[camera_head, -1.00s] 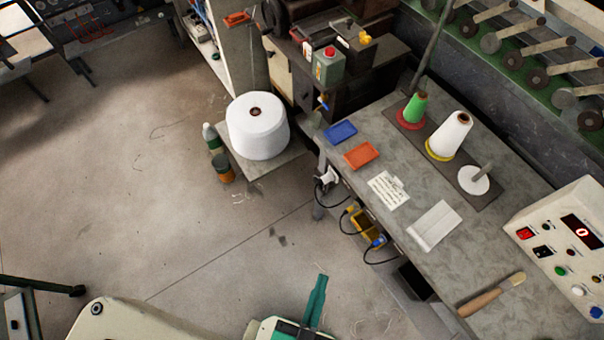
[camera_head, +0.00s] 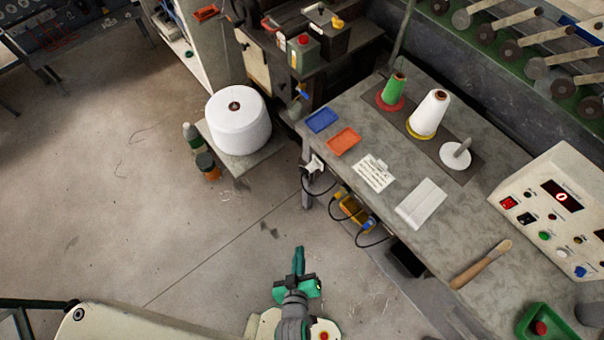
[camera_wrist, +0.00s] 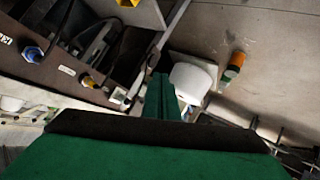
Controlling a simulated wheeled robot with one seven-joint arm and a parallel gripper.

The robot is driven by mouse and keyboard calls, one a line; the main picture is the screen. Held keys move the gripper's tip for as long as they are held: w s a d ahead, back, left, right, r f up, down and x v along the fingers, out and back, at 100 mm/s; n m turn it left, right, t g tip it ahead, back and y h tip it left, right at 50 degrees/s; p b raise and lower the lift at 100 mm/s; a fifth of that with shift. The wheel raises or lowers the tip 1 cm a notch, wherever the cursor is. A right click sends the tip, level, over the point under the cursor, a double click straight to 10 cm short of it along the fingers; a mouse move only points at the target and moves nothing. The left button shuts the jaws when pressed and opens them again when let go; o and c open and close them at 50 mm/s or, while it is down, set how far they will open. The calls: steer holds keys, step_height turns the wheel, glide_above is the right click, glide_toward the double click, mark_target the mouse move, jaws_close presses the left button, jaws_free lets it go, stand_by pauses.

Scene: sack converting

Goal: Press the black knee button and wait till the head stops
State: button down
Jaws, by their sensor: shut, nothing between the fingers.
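My gripper (camera_head: 299,262) is green and shut, with nothing in it. It is above the floor, left of and apart from the table's front edge. In the wrist view its closed fingers (camera_wrist: 160,98) point away from the camera. A dark, black box-like shape (camera_head: 406,258) sits under the table's front edge, to the right of my gripper. I cannot tell whether it is the knee button. The sewing head is not clearly identifiable in these views.
A big white spool (camera_head: 238,122) stands on a low platform. The floor (camera_head: 130,210) at left is clear.

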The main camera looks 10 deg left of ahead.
steer(key=w+a+f+n+g+h, duration=0.15)
steer(key=w+a+f+n, duration=0.45)
steer(key=w+f, duration=0.65)
steer(key=w+a+n+h, duration=0.3)
steer(key=w+a, duration=0.5)
steer(key=w, duration=0.3)
steer(key=shift+a+f+n+g, duration=0.25)
steer(key=shift+a+n+g, duration=0.1)
steer(key=shift+n, duration=0.35)
steer(key=shift+w+d, duration=0.1)
steer(key=shift+w, duration=0.05)
steer(key=w+d, duration=0.5)
steer(key=w, duration=0.1)
steer(key=shift+w+d, duration=0.15)
steer(key=shift+w, duration=0.15)
steer(key=shift+w+d, duration=0.75)
steer(key=shift+w, duration=0.1)
stand_by(1.5)
steer(key=shift+s+a, duration=0.1)
steer(key=shift+s, duration=0.05)
steer(key=shift+s+a, duration=0.65)
steer(key=shift+s, duration=0.1)
